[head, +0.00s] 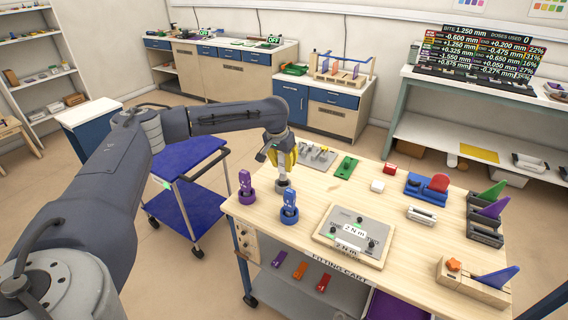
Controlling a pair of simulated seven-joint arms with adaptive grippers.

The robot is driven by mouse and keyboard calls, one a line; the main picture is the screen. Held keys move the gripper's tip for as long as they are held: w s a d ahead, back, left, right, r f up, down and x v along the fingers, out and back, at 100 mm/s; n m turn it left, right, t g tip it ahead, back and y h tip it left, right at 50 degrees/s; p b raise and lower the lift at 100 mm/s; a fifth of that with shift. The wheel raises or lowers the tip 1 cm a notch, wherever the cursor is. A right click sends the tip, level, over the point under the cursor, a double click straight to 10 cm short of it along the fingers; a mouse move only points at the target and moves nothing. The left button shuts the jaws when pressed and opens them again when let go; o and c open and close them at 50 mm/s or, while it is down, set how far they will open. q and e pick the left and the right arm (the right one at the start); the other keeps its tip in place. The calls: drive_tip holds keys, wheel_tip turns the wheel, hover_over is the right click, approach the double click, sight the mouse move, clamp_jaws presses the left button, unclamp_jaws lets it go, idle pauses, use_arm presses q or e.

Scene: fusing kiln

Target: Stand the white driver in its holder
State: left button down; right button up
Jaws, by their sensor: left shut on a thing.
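My left gripper (282,163) is above the far left corner of the fitting cart's wooden top (318,196). It is shut on the white driver, which is mostly hidden by the fingers. A pale grey holder (283,187) stands directly below the gripper. I cannot tell whether the driver's lower end is inside the holder or just above it. A purple driver (245,181) stands in a purple holder to the left. A blue driver (289,199) stands in a blue holder in front. My right gripper is not in view.
A grey torque plate (355,236) lies right of the blue holder. Wooden and dark stands fill the cart's right side. A blue trolley (190,157) is left.

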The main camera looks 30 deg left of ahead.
sight(281, 157)
use_arm(q)
drive_tip(key=shift+f, duration=2.05)
drive_tip(key=c, duration=1)
unclamp_jaws()
drive_tip(key=shift+c, duration=0.2)
drive_tip(key=v, duration=1.2)
